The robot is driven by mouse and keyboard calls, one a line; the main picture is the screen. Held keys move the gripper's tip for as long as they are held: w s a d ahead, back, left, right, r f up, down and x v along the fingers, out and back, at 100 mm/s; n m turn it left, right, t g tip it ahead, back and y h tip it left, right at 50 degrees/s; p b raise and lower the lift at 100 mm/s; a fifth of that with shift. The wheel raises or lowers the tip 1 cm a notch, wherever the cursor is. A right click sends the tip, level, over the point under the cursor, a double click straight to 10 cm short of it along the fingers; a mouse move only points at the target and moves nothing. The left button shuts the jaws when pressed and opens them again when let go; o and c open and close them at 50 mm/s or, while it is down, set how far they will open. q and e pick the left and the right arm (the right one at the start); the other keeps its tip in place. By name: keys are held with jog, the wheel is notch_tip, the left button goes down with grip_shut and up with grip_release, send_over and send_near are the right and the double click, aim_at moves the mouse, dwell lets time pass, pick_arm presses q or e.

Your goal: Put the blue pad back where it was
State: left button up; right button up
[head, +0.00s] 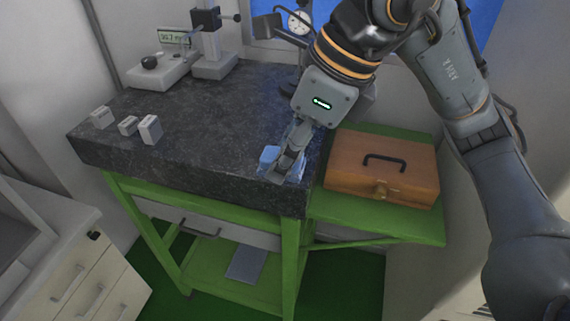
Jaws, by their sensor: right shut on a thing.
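The blue pad (269,156) is at the front right of the dark granite slab (190,135), near its front edge. My right gripper (281,172) points down at it and is shut on it. The fingers hide part of the pad, and I cannot tell whether it touches the slab. My left gripper is not in view.
A wooden box (383,165) with a black handle stands on a green side shelf right of the slab. Small metal blocks (150,130) sit at the slab's left. Gauges (208,45) stand at the back. The slab's middle is clear. White drawers (75,275) stand at lower left.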

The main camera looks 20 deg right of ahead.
jog(key=shift+w+r, duration=0.1)
jog(key=w+d+f+p, duration=0.1)
jog(key=w+f, duration=0.1)
jog(key=w, duration=0.2)
jog(key=w+d+f+p, duration=0.1)
jog(key=w+f+p, duration=0.1)
jog(key=w+f, duration=0.1)
jog(key=w+d+f+p, duration=0.2)
jog(key=w+f, duration=0.1)
jog(key=w, duration=0.1)
jog(key=shift+w+d, duration=0.1)
jog(key=shift+w, duration=0.2)
jog(key=shift+w+d+f, duration=0.1)
jog(key=shift+w+f, duration=0.25)
jog(key=shift+f, duration=0.15)
jog(key=f+p, duration=0.2)
jog(key=shift+w+d+f, duration=0.1)
jog(key=shift+w+f, duration=0.2)
jog(key=shift+f, duration=0.65)
jog(key=shift+f, duration=0.1)
